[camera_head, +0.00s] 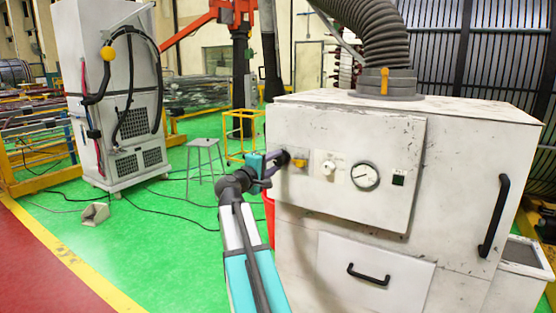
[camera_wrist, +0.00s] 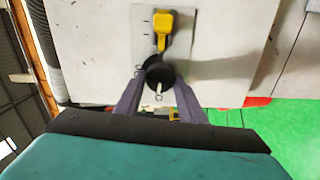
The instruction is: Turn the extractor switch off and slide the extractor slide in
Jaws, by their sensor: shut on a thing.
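The extractor is a worn white cabinet (camera_head: 480,112) at the right of the head view. A small switch plate with a yellow lever-like part (camera_head: 300,163) is on its front panel; the yellow part also shows in the wrist view (camera_wrist: 162,27). My gripper (camera_head: 277,161) is at the panel's left end. In the wrist view its two dark fingers (camera_wrist: 158,80) are shut on a round black knob (camera_wrist: 159,71) with a pale mark, beside the yellow part. A grey collar with an orange tab (camera_head: 384,80), perhaps the slide, sits on top under the hose.
A pressure gauge (camera_head: 365,176) and a white knob (camera_head: 328,167) are right of the switch. A drawer handle (camera_head: 368,275) and a black side handle (camera_head: 494,215) project. A stool (camera_head: 205,160) stands on open green floor to the left.

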